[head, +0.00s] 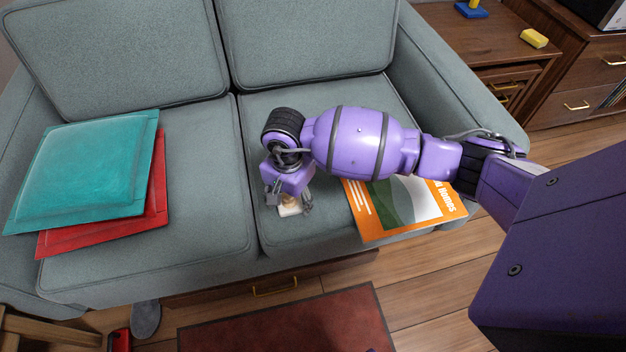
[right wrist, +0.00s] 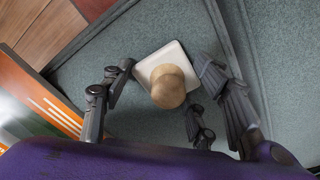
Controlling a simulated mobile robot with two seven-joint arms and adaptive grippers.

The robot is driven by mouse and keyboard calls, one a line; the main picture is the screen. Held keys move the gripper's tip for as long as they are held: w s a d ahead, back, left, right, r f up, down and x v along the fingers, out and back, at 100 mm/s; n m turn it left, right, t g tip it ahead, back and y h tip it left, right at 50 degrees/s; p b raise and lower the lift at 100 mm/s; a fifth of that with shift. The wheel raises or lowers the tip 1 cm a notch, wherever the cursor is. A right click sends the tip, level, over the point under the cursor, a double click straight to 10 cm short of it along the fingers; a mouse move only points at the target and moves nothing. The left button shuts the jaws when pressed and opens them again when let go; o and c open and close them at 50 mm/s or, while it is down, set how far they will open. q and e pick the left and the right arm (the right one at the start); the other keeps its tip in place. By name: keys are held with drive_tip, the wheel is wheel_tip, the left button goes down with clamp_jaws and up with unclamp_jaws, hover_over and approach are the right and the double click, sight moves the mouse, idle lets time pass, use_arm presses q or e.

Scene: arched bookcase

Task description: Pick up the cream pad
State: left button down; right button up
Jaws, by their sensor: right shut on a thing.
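The cream pad (head: 291,210) is a small, pale square with a round tan knob on top. It is over the front part of the right sofa cushion, between the fingers of my right gripper (head: 288,201). In the right wrist view the pad (right wrist: 180,56) and its knob (right wrist: 168,87) show between the fingers (right wrist: 163,76), which are shut on the pad. I cannot tell whether the pad still touches the cushion. My left gripper is in neither view.
The grey sofa (head: 190,210) bears a teal cushion (head: 85,170) on a red one (head: 105,235) at left. An orange-covered magazine (head: 400,225) lies right of the pad, partly under my arm. A side table (head: 460,40) stands at upper right, a dark red rug (head: 290,325) in front.

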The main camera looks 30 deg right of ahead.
drive_tip(key=shift+w+r, duration=0.1)
drive_tip(key=shift+r, duration=0.1)
drive_tip(key=shift+r, duration=0.25)
wheel_tip(320, 180, up, 2)
drive_tip(key=shift+w+r+p, duration=0.1)
drive_tip(key=shift+r+p, duration=0.1)
drive_tip(key=shift+p, duration=0.4)
drive_tip(key=s+a+r+p, duration=0.4)
drive_tip(key=s+a+r, duration=0.4)
drive_tip(key=s+r, duration=0.2)
drive_tip(key=shift+s+a, duration=0.35)
drive_tip(key=shift+s, duration=0.3)
